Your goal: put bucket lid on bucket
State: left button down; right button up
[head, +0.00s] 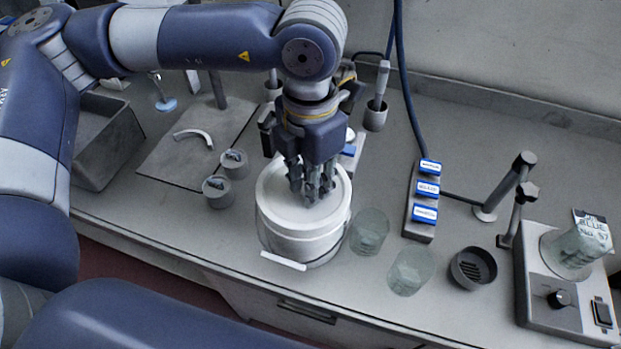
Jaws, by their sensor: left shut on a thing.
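The white bucket (298,245) stands upright near the front edge of the bench, with its wire handle and white grip hanging down at the front. The white lid (277,208) lies over the bucket's top, and from this view I cannot tell whether it is fully seated. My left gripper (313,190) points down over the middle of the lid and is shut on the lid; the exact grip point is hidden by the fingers. My right gripper is not in view.
Two glass beakers (369,232) (411,270) stand close to the bucket's right. A dark round dish (473,268) and a stirrer plate (562,290) are farther right. Two small grey cups (219,190) (235,163) stand to the left. A grey tray (104,145) is at far left.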

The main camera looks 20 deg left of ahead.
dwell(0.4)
pick_arm(q)
jog(key=c, duration=0.8)
grip_release()
jog(key=shift+r+p, duration=1.35)
jog(key=shift+r, duration=2.15)
